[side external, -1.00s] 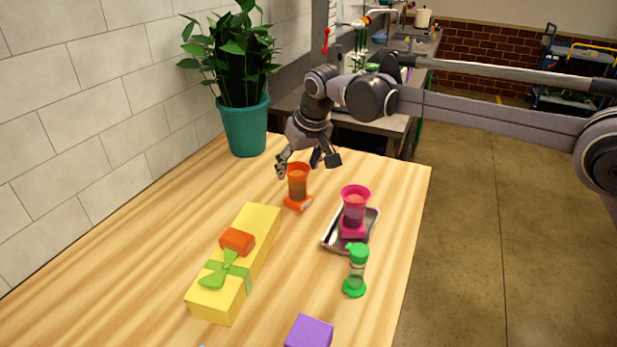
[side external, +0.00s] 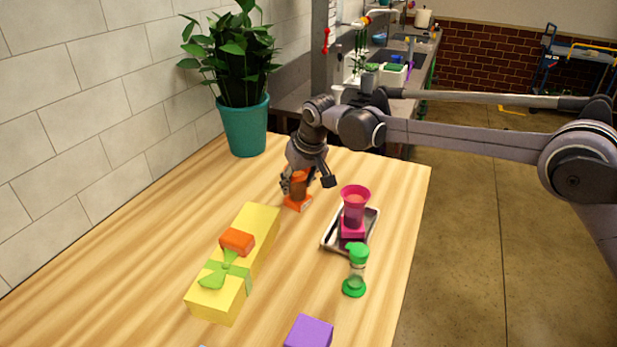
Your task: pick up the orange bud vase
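The orange bud vase (side external: 298,190) stands upright on the wooden table, behind the tray and to the right of the yellow box's far end. Its foot shows, and its upper part is partly covered by my gripper. My gripper (side external: 307,183) is low over the vase, with one finger at its left side and another at its right. The right finger looks apart from the vase. I cannot tell whether the left finger touches it. The fingers are spread around the vase.
A metal tray (side external: 330,242) holding a pink vase (side external: 354,207) is close on the right. A yellow box (side external: 213,297) bears an orange block (side external: 237,241) and green bow. A purple block (side external: 309,333) is at the front; a plant pot (side external: 246,127) stands behind.

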